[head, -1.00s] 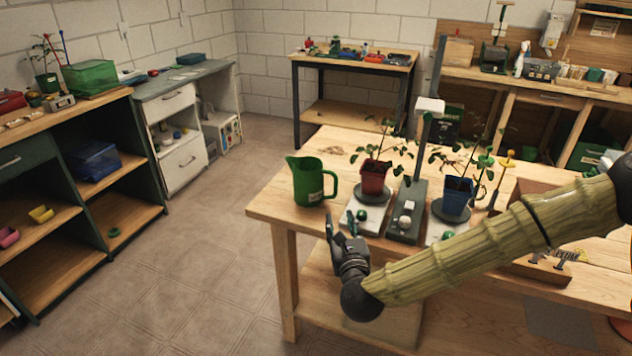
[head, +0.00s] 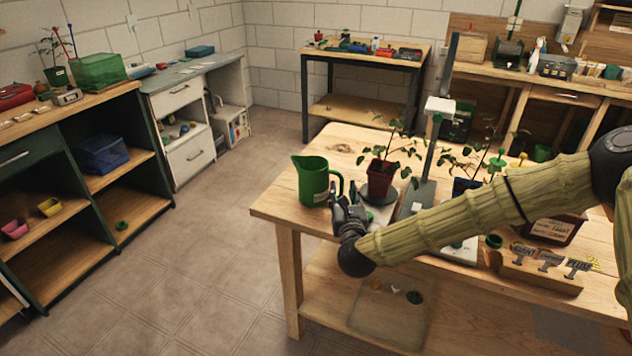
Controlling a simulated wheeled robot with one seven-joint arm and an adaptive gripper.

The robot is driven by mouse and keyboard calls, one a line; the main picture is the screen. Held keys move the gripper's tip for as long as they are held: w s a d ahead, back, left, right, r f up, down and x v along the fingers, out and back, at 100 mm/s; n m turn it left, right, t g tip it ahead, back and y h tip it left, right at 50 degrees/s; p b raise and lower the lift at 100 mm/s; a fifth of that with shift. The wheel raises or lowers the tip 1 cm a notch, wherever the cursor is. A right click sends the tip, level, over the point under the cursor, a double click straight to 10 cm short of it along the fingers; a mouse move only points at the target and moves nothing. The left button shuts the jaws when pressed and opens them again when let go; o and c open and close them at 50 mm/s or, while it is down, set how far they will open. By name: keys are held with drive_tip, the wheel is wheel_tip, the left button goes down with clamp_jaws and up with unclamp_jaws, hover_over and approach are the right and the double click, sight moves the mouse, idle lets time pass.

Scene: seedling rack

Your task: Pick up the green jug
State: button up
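The green jug (head: 313,181) stands upright on the near left corner of the wooden table (head: 275,207). Its spout points left and its handle is on the right. My gripper (head: 342,197) is at the table's front edge, just right of the jug and close to its handle. The lower handle is partly hidden behind the gripper. I cannot tell whether the fingers touch the handle, or how far apart they are.
Right of the jug, a red pot (head: 380,180) with a seedling stands on a dark saucer. A wooden label holder (head: 540,277) is at the front right. Floor left of the table is clear.

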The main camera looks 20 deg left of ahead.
sight(341, 187)
drive_tip(key=shift+x, duration=1.55)
drive_tip(key=shift+a, duration=0.1)
clamp_jaws()
drive_tip(key=shift+r, duration=0.1)
